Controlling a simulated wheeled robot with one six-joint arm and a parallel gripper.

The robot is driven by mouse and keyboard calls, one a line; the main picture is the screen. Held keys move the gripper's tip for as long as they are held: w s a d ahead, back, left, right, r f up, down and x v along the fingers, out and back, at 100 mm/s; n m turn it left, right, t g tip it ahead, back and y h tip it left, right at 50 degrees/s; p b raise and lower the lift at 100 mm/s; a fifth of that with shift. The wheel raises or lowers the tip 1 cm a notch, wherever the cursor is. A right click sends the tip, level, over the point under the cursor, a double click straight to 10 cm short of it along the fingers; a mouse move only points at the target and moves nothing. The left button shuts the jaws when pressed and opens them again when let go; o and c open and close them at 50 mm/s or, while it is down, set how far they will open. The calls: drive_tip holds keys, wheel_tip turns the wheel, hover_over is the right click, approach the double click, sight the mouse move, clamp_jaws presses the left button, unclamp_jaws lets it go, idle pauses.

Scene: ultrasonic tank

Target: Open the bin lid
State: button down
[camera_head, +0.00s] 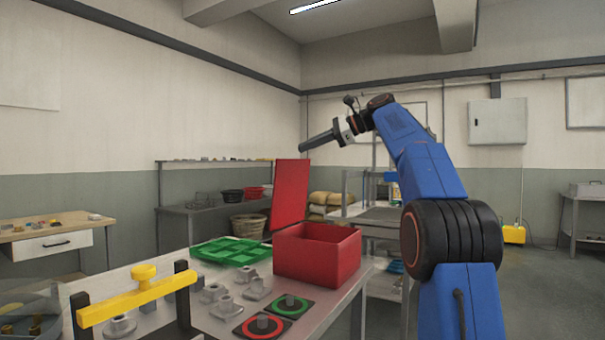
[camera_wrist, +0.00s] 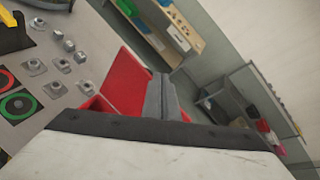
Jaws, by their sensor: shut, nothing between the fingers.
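The red bin (camera_head: 318,262) stands at the right end of the metal table, its top open. Its red lid (camera_head: 290,195) stands up, raised nearly upright at the bin's far left side. My gripper (camera_head: 303,148) is in the air above the bin, near and slightly above the lid's top edge, pointing left. Its fingers are together with nothing between them. In the wrist view, the closed fingers (camera_wrist: 160,97) overlap the red lid (camera_wrist: 124,82); whether they touch it I cannot tell. Most of the bin is hidden there by my gripper's body.
A green tray (camera_head: 230,252), several metal parts, a red ring pad (camera_head: 262,326) and a green ring pad (camera_head: 290,305) lie left of the bin. A yellow bar (camera_head: 137,299) on black posts stands front left. Shelving (camera_head: 213,207) stands behind.

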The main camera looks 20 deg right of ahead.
drive_tip(key=s+d+f+n+t+y, duration=0.2)
drive_tip(key=s+d+f+n+t, duration=0.15)
drive_tip(key=s+n, duration=0.2)
drive_tip(key=n+t, duration=0.3)
approach(293, 169)
drive_tip(key=shift+h, duration=0.3)
drive_tip(key=x, duration=0.6)
drive_tip(key=shift+w+a+f, duration=0.1)
drive_tip(key=shift+w+a, duration=0.05)
drive_tip(key=shift+w, duration=0.05)
drive_tip(key=shift+a, duration=0.1)
idle(0.3)
drive_tip(key=shift+w+a, duration=0.2)
drive_tip(key=shift+w, duration=0.05)
drive_tip(key=shift+g+h, duration=0.35)
drive_tip(key=shift+h, duration=0.05)
drive_tip(key=x, duration=0.3)
drive_tip(key=r+x, duration=0.1)
drive_tip(key=x, duration=0.1)
